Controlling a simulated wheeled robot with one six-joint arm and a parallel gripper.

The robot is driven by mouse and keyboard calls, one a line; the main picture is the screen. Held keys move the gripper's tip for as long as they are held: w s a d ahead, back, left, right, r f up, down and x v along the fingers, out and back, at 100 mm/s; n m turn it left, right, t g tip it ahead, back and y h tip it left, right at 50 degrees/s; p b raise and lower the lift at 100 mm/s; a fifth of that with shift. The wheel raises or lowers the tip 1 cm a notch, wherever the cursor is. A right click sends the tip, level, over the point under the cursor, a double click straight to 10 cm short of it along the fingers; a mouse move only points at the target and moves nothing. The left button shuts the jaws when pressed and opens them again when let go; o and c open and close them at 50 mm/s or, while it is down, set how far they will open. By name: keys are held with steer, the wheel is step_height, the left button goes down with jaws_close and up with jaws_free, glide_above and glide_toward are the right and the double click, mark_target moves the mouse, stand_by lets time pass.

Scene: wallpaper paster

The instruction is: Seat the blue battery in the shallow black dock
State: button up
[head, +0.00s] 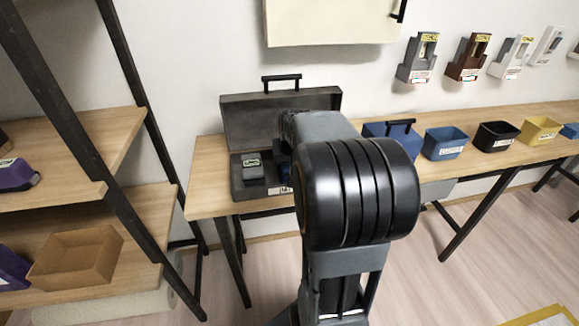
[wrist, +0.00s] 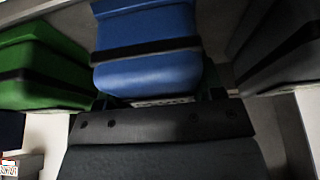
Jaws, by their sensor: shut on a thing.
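The blue battery (wrist: 150,45) fills the top middle of the wrist view, with a dark band across it. My gripper (wrist: 160,99) is shut on its near end, with a fingertip at each side. Whether the battery is clear of the case floor I cannot tell. A dark grey-black wall dock (head: 417,62) hangs at the back, leftmost in a row; its depth is hard to judge.
A green battery (wrist: 45,65) lies left of the blue one and a dark grey one (wrist: 280,50) right, both close. The case lid (head: 235,113) stands open behind. Brown (head: 467,60) and white (head: 508,60) docks hang further right, above several bins on the bench (head: 205,190).

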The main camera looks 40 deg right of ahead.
steer(key=shift+c, duration=1)
steer(key=shift+r, duration=0.15)
